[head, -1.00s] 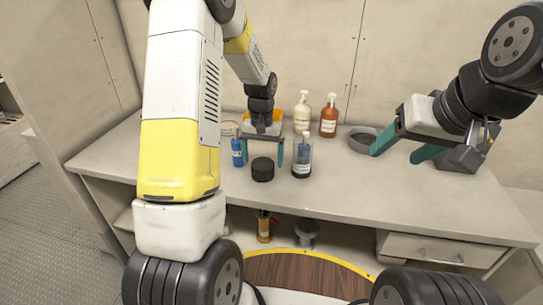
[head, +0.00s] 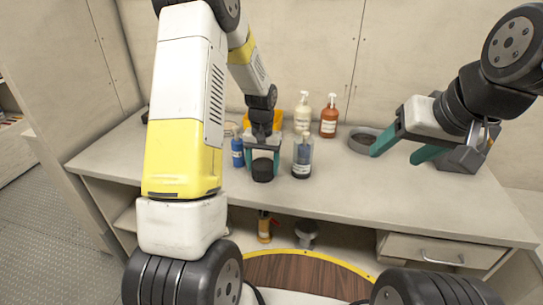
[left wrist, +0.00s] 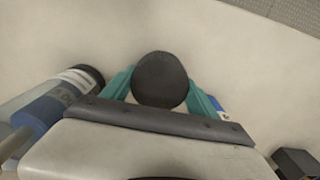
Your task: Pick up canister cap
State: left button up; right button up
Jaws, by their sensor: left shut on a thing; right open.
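The canister cap is a short, round black cap (head: 262,170) on the workbench, toward its front edge. In the left wrist view the cap (left wrist: 161,80) shows from above as a dark disc between teal fingers. My left gripper (head: 262,160) points down and is shut on the cap, one finger at each side. I cannot tell whether the cap is clear of the bench surface. My right gripper (head: 402,146) is open and empty above the right part of the bench.
Behind are a white pump bottle (head: 302,118), an amber bottle (head: 329,122) and an orange container (head: 277,119). A grey round dish (head: 362,141) sits to the right.

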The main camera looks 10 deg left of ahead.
aim_at(263, 164)
pick_arm(q)
jog(key=shift+r, duration=0.1)
jog(key=shift+r, duration=0.55)
notch_tip(263, 164, up, 2)
jog(key=shift+r, duration=0.1)
jog(key=shift+s+d+r, duration=0.15)
jog(key=shift+s, duration=0.5)
jog(key=s+d+r, duration=0.1)
jog(key=s+d, duration=0.1)
jog(key=s, duration=1.2)
jog(key=shift+s+d+r, duration=0.15)
jog(key=shift+s+d, duration=0.1)
jog(key=shift+d, duration=0.15)
jog(key=shift+w, duration=0.15)
